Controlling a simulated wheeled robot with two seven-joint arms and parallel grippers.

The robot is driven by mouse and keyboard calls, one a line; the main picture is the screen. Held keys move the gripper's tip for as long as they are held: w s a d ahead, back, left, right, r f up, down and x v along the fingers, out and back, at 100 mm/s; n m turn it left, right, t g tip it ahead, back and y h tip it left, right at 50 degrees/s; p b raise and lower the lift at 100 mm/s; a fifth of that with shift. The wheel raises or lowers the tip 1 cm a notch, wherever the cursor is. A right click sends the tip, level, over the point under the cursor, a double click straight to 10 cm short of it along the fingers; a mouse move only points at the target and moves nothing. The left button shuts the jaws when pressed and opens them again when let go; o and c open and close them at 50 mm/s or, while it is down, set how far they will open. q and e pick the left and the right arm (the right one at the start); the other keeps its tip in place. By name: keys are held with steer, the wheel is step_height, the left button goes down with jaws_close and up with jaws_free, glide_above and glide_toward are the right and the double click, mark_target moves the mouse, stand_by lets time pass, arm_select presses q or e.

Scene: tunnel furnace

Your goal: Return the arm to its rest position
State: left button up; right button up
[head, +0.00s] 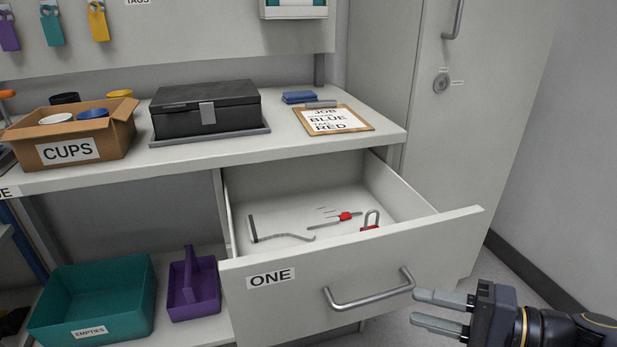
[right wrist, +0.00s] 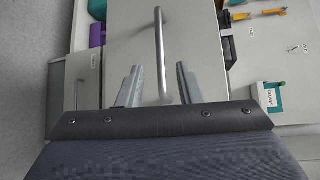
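My right gripper (head: 441,312) is in the lower right of the head view, just right of the metal handle (head: 370,296) of the drawer marked ONE (head: 420,245). Its two fingers are apart with nothing between them. In the right wrist view the fingers (right wrist: 157,85) are also spread, and the drawer handle (right wrist: 160,50) shows ahead of them, apart from the fingers as far as I can tell. The drawer stands pulled open and holds a bent metal rod (head: 285,237), a red-handled tool (head: 345,216) and a padlock (head: 371,221) with red on it. My left gripper is in neither view.
On the counter (head: 290,140) stand a CUPS box (head: 110,135), a black case (head: 205,108) and a clipboard (head: 335,119). A teal EMPTIES bin (head: 92,295) and a purple caddy (head: 195,290) sit below left. A tall cabinet (head: 470,120) stands behind right. Floor shows at lower right.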

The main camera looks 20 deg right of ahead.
steer(key=s+a+f+n+g+h, duration=0.4)
steer(key=a+f+n+g+h, duration=0.15)
steer(key=f+n+h, duration=0.35)
step_height(320, 180, up, 34)
steer(key=p, duration=3.4)
steer(key=shift+w+a+f+y, duration=0.2)
steer(key=shift+a+f+y, duration=0.05)
steer(key=shift+a+y, duration=0.05)
steer(key=shift+m, duration=0.3)
